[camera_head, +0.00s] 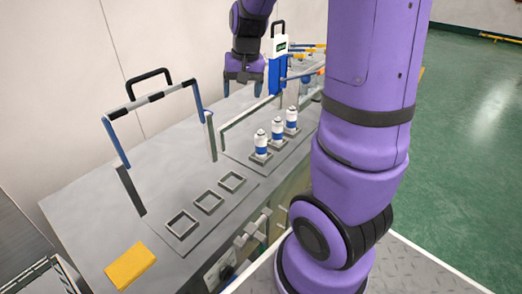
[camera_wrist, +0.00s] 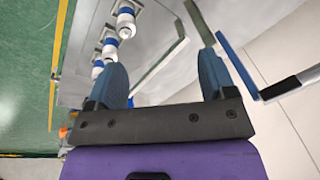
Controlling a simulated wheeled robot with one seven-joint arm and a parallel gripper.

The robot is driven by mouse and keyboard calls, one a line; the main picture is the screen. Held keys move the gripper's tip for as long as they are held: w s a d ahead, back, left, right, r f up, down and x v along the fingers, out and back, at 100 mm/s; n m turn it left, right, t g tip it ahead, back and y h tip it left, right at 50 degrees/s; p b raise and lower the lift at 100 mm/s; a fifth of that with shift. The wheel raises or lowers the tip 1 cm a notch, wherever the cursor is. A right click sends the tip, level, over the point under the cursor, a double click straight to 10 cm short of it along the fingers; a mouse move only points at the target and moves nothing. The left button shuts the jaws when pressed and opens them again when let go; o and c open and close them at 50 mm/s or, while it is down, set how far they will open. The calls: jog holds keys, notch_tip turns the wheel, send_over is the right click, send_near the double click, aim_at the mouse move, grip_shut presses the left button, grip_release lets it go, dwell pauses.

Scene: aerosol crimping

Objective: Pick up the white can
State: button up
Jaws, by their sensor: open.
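Three white cans with blue bands stand upright in a row on the metal bench: a near can (camera_head: 261,143), a middle can (camera_head: 277,130) and a far can (camera_head: 291,119). Each sits in a square holder. The cans also show in the wrist view, at the upper left (camera_wrist: 125,22). My gripper (camera_head: 243,88) is open and empty, pointing down, above the bench and beyond the cans in the head view. In the wrist view its two blue-grey fingers (camera_wrist: 163,78) are wide apart, with no can between them. The cans are apart from the fingers.
Three empty square holders (camera_head: 208,201) lie on the nearer bench. A blue and grey frame with a black handle (camera_head: 150,94) stands to their left. A yellow block (camera_head: 130,265) lies near the front. A white and blue device (camera_head: 277,65) stands right of my gripper.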

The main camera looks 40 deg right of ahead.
aim_at(261, 136)
jog(key=d+f+m, duration=0.1)
jog(key=d+f, duration=0.2)
jog(key=w+d+f+m+g, duration=0.1)
jog(key=d+f, duration=0.2)
jog(key=f, duration=0.1)
jog(key=w+d+f, duration=0.1)
jog(key=d+f, duration=0.2)
jog(key=shift+w+f+m+g, duration=0.25)
jog(key=shift+m+g, duration=0.15)
jog(key=shift+f, duration=0.4)
jog(key=shift+s+d+f, duration=0.1)
jog(key=shift+f, duration=2.5)
jog(key=shift+s+d+f, duration=0.1)
jog(key=shift+f, duration=2.45)
jog(key=c, duration=1.3)
